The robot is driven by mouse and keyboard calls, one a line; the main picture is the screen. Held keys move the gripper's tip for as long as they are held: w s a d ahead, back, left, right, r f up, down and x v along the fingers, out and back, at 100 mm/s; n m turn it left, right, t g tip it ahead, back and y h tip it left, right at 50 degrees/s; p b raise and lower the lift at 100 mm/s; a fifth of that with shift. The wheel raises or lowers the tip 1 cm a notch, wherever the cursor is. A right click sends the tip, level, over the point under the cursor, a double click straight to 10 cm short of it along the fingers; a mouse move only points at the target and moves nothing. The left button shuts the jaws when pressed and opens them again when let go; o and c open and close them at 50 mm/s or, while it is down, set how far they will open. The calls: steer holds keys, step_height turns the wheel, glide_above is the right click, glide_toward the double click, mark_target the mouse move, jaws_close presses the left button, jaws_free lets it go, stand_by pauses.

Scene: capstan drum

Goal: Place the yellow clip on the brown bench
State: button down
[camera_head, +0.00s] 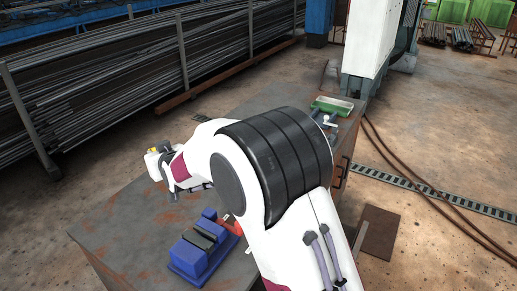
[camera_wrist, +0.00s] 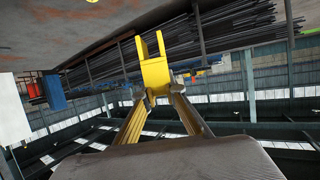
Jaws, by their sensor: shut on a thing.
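The yellow clip (camera_wrist: 155,73) is held between the two fingertips of my gripper (camera_wrist: 161,98) in the wrist view. Its two prongs point away from the gripper. In the head view only a small yellow bit of the clip (camera_head: 154,150) shows at the far left end of my arm. My gripper (camera_head: 158,163) is partly hidden there by my wrist. The brown bench (camera_head: 130,232) has a worn, rust-stained top and lies below my arm. The gripper appears over or near its left edge; its height above the bench is unclear.
A blue vise (camera_head: 196,252) with a red part beside it sits on the bench's near part. A green tray (camera_head: 333,105) stands at the bench's far end. A rack of long metal bars (camera_head: 95,90) stands behind. The bench's left part is bare.

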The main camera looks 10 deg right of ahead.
steer(key=a+f+n+g+y, duration=0.2)
steer(key=a+f+n+y, duration=0.15)
steer(key=a, duration=1.05)
steer(key=n+g+y, duration=0.1)
glide_above(120, 223)
steer(key=shift+s+d+f, duration=0.1)
steer(key=shift+f, duration=2.65)
step_height(120, 223, down, 6)
steer(key=shift+f, duration=0.15)
steer(key=shift+f, duration=1.85)
steer(key=shift+f, duration=0.2)
